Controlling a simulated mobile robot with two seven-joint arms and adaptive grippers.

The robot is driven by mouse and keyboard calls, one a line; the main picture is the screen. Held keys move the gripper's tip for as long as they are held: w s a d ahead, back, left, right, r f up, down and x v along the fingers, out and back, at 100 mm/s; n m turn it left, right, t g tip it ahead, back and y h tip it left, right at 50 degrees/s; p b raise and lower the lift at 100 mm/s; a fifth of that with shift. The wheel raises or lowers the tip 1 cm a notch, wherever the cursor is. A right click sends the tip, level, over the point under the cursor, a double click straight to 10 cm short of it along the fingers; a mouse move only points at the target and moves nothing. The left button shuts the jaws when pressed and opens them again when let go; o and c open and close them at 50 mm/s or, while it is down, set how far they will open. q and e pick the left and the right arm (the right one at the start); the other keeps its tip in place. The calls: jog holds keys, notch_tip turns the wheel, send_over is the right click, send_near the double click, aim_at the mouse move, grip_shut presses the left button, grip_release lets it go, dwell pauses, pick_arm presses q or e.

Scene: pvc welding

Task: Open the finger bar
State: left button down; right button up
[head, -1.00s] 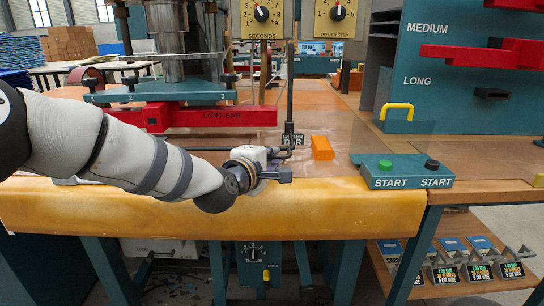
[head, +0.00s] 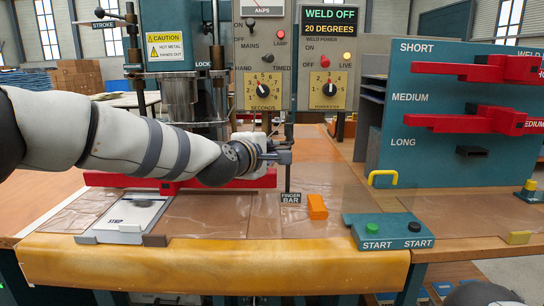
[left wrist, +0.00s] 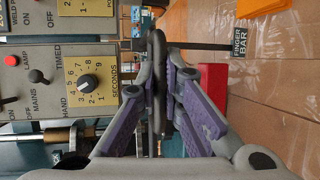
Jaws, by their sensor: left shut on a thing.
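The finger bar shows in the head view as a thin dark upright rod (head: 288,180) with a black "FINGER BAR" label (head: 291,198) at its foot. My left gripper (head: 283,157) is at the rod above this label, and its fingers partly hide the bar. In the left wrist view, the purple-padded fingers (left wrist: 160,85) are closed on a dark bar piece (left wrist: 157,45). A thin rod (left wrist: 210,46) runs from there to the label (left wrist: 239,44).
An orange block (head: 317,206) lies right of the label. A START button box (head: 390,231) stands further right. A control panel (head: 262,90) rises behind the gripper. Brown table surface is clear in front.

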dwell(0.3)
pick_arm(q)
jog(key=c, duration=1.7)
grip_release()
jog(key=v, duration=1.2)
jog(key=shift+r, duration=0.1)
